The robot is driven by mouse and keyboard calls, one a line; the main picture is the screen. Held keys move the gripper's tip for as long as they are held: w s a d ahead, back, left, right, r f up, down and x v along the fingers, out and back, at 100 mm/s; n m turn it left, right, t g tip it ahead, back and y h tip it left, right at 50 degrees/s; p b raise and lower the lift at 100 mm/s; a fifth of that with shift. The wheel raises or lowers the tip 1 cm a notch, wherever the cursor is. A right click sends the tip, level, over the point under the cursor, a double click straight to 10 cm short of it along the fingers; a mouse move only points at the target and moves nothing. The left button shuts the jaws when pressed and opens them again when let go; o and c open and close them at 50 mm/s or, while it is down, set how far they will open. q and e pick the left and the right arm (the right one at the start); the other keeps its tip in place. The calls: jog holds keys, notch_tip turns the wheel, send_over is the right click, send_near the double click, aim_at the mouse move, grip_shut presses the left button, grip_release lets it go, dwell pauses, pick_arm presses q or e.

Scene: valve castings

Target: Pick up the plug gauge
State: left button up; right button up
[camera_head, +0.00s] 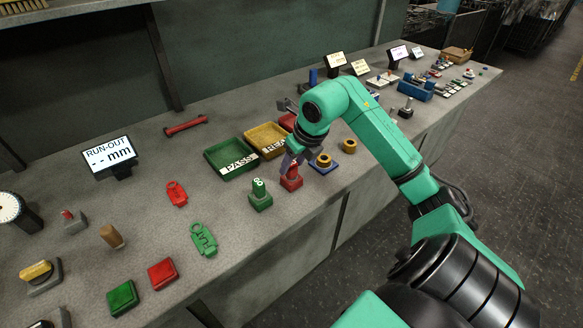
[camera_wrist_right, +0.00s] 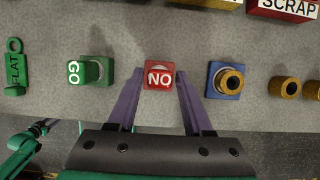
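A red plug gauge marked NO (camera_wrist_right: 159,78) stands upright in a red block (camera_head: 291,184); in the head view my gripper partly hides it. A green plug gauge marked GO (camera_head: 259,187) stands in a green block to its left, and also shows in the wrist view (camera_wrist_right: 76,72). My right gripper (camera_head: 291,160) is over the red gauge from above. In the wrist view its two purple fingers (camera_wrist_right: 160,84) are spread, one on each side of the red gauge, with small gaps showing. My left gripper is not in view.
A blue block with a brass ring (camera_head: 324,162) stands close right of the red block. Behind are a green PASS tray (camera_head: 231,158) and a yellow tray (camera_head: 265,138). A green FLAT tag (camera_head: 203,239) lies front left. Bare bench (camera_head: 225,205) lies left of the green block.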

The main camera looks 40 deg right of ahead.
grip_shut()
jog(key=shift+r, duration=0.1)
